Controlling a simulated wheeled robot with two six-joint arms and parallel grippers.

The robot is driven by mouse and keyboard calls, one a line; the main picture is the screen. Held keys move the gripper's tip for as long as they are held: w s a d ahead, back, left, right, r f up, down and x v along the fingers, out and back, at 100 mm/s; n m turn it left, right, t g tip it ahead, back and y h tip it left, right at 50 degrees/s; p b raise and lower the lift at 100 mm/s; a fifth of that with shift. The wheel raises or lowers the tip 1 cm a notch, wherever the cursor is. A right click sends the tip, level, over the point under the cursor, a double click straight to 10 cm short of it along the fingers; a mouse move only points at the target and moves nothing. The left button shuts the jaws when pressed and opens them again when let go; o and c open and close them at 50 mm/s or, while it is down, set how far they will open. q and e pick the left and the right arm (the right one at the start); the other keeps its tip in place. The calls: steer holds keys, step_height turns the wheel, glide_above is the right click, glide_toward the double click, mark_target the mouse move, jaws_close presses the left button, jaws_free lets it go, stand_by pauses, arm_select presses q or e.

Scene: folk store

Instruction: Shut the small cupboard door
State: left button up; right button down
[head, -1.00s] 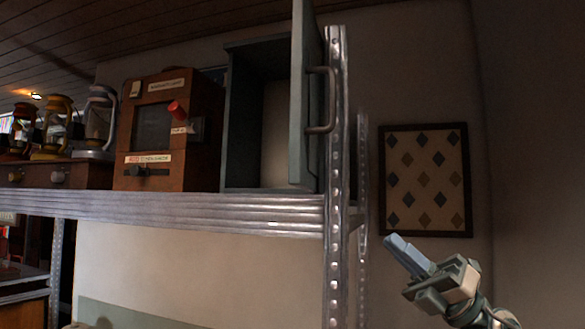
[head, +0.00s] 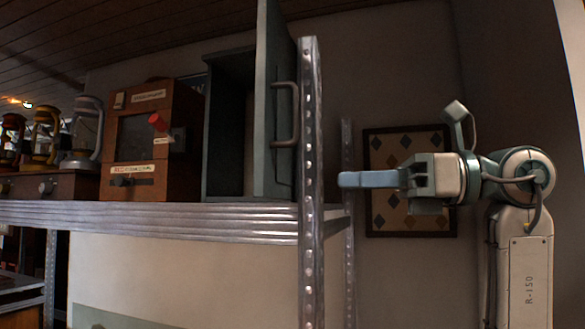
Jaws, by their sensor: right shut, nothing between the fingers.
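The small cupboard (head: 230,125) stands on the metal shelf, its front open and its inside looking empty. Its grey-green door (head: 268,110) is hinged at the right side and stands wide open, sticking out towards me. A bar handle (head: 290,113) is on the door's right-hand face, close to the shelf post. My right gripper (head: 345,180) is shut and empty, fingers pointing left. It is to the right of the post and lower than the handle, apart from the door in the picture. My left gripper is not in view.
The perforated metal post (head: 311,200) stands between my right gripper and the cupboard. A wooden box with a red knob (head: 150,140) and several lanterns (head: 85,135) stand left along the shelf (head: 150,220). A framed diamond picture (head: 385,145) hangs behind my gripper.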

mark_target(266, 182)
steer(key=a+p, duration=0.1)
steer(key=a, duration=0.1)
steer(key=a+p, duration=0.1)
steer(key=a, duration=0.1)
steer(key=w+a+p, duration=0.1)
steer(key=a, duration=0.1)
steer(key=shift+a+r, duration=0.3)
steer(key=shift+a, duration=0.1)
steer(key=shift+w+a+f+p, duration=0.1)
steer(key=shift+a+p, duration=0.25)
steer(key=shift+a, duration=0.15)
steer(key=shift+w+a+f+p, duration=0.1)
steer(key=shift+a+p, duration=0.2)
steer(key=shift+a, duration=0.2)
steer(key=shift+w+a, duration=0.1)
steer(key=shift+a, duration=0.15)
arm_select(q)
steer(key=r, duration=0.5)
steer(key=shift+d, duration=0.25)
arm_select(e)
steer(key=shift+d, duration=0.1)
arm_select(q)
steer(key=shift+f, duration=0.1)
arm_select(e)
steer(key=shift+f, duration=0.1)
